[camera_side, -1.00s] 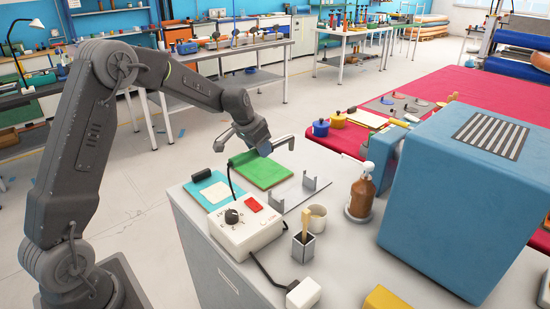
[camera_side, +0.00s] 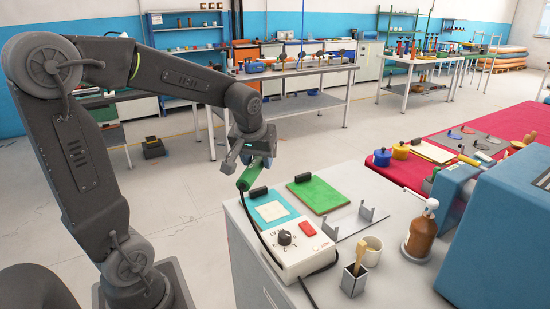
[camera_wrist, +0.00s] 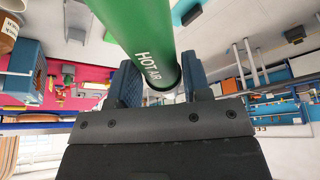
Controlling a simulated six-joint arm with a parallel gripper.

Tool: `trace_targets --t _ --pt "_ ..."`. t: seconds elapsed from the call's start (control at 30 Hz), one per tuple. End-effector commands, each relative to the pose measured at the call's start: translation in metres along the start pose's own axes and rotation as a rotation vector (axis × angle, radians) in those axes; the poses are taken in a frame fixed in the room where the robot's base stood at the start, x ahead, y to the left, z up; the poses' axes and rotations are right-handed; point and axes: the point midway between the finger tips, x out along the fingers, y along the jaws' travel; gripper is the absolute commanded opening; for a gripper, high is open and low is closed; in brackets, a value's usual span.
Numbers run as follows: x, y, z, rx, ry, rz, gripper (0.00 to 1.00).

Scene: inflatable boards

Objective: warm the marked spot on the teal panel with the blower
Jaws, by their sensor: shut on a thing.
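My gripper (camera_side: 252,150) is shut on the green blower (camera_side: 250,178), above and beyond the back left edge of the teal panel (camera_side: 258,220). In the wrist view the blower (camera_wrist: 150,40), a green tube lettered "HOT A…R", sits between the two blue-padded fingers. A dark cable runs down from its lower left end. Which way its nozzle points is hard to tell. The teal panel lies flat on the grey bench, with a cream patch (camera_side: 272,211) on it and a black clip (camera_side: 258,194) at its back edge. No finer mark is readable on the patch.
A white control box (camera_side: 295,255) with a dial stands in front of the teal panel. A green panel (camera_side: 318,194) lies to its right. A metal stand (camera_side: 367,214), a cup (camera_side: 372,252), a brush holder (camera_side: 353,280) and a brown bottle (camera_side: 420,238) stand further right.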

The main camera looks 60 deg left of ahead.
Motion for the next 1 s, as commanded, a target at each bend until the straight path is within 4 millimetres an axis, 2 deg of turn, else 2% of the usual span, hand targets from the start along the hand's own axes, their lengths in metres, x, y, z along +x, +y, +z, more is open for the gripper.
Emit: trace_targets --t 0.13,0.27,0.8,1.0 --pt "0.004 -0.002 0.004 -0.016 0.001 -0.005 0.21" --pt "0.017 -0.002 0.009 -0.014 -0.002 -0.006 0.21" --pt "0.086 -0.002 0.038 -0.013 -0.002 -0.005 0.21" --pt "0.105 -0.002 0.045 -0.013 0.0 -0.005 0.21"
